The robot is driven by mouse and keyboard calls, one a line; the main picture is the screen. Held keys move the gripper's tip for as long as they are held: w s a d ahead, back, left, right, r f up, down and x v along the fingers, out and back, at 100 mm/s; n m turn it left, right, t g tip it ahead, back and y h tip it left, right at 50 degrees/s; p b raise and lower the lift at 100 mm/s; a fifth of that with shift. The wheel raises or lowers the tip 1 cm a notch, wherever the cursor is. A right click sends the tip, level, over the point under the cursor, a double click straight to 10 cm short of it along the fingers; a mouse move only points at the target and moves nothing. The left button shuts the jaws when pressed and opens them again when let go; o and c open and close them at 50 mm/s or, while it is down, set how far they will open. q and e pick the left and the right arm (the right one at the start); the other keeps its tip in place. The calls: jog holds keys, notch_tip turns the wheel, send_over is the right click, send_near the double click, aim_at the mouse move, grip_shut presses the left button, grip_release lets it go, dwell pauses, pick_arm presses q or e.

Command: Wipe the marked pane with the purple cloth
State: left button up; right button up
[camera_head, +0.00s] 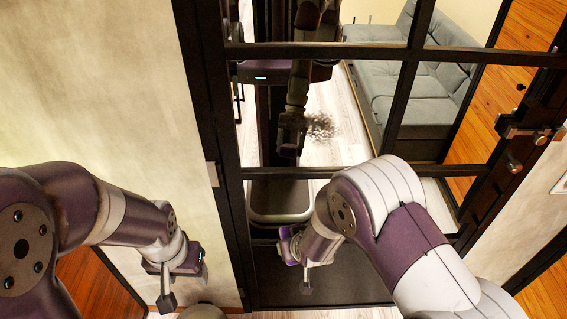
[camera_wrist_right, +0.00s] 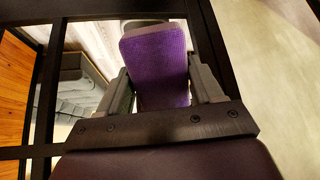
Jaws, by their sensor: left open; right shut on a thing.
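The glazed door has a black frame (camera_head: 290,173). Its marked pane (camera_head: 345,100) carries a dark speckled smudge (camera_head: 322,126). My right gripper (camera_wrist_right: 162,85) is shut on the purple cloth (camera_wrist_right: 155,58), a flat pad that stands out between its fingers. In the head view my right gripper (camera_head: 300,250) is low in front of the door, below the smudge and apart from it. The cloth is mostly hidden there. My left gripper (camera_head: 180,278) is open and empty at the lower left, in front of the wall.
A grey sofa (camera_head: 400,95) and orange wood panels (camera_head: 535,25) show in or through the glass. An arm and base like mine also show there, seemingly reflected. A door latch (camera_head: 525,130) sticks out at the right. A plain wall (camera_head: 90,85) stands at the left.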

jog(key=w+a+r+t+y+p, duration=0.1)
jog(key=w+a+r+t, duration=0.15)
jog(key=a, duration=0.45)
jog(key=m+t+h, duration=0.3)
jog(key=t, duration=0.6)
send_near(279, 136)
jog(key=shift+w, duration=2.3)
jog(key=shift+r, duration=0.1)
jog(key=shift+w+b, duration=0.45)
jog(key=shift+w, duration=0.5)
